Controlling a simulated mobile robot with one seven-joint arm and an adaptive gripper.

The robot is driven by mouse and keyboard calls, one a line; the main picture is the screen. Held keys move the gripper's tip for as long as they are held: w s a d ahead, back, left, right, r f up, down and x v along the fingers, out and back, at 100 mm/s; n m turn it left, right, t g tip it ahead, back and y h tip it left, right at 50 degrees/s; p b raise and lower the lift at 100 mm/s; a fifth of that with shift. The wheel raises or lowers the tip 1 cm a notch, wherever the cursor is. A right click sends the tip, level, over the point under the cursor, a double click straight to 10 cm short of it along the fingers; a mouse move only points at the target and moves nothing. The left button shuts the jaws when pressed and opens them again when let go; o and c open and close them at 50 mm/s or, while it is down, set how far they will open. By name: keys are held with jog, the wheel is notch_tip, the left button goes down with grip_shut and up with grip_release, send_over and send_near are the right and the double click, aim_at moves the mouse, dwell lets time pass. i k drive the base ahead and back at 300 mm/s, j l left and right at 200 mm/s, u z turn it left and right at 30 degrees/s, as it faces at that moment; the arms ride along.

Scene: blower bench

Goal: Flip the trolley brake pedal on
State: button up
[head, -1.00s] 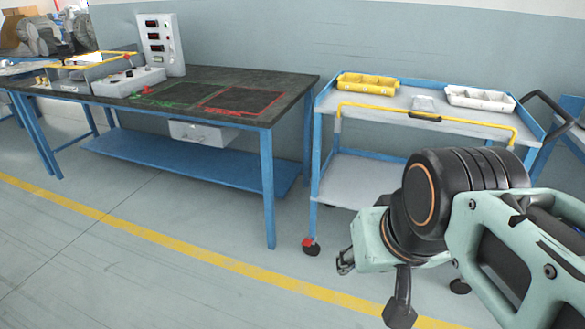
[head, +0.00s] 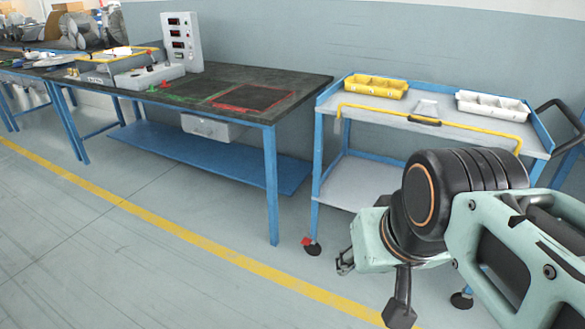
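The trolley (head: 347,184) has blue posts, two pale shelves and a yellow front rail, and stands right of the bench. A red brake pedal (head: 306,240) shows at the dark front-left caster (head: 314,249), close to the floor. Its exact tilt is too small to tell. My gripper (head: 344,264) hangs at the end of my folded pale-green arm, in front of the trolley in the picture. It appears to the right of and slightly below the pedal, apart from it. Only a small part of its fingers shows. My arm hides the trolley's lower right.
A dark-topped workbench (head: 310,84) with blue legs stands left of the trolley. A yellow bin (head: 376,87) and a white bin (head: 494,105) sit on the trolley's top. The grey floor (head: 180,270), crossed by a yellow line, is clear in front.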

aim_at(306, 241)
jog(key=i+j, duration=0.2)
jog(key=i, duration=0.3)
jog(key=i+j+u, duration=0.1)
jog(key=i, duration=0.4)
jog(key=i+j, duration=0.2)
jog(key=i, duration=0.35)
jog(key=k+j, duration=0.15)
jog(key=j, duration=0.15)
jog(key=i+l, duration=0.15)
jog(key=l, duration=0.15)
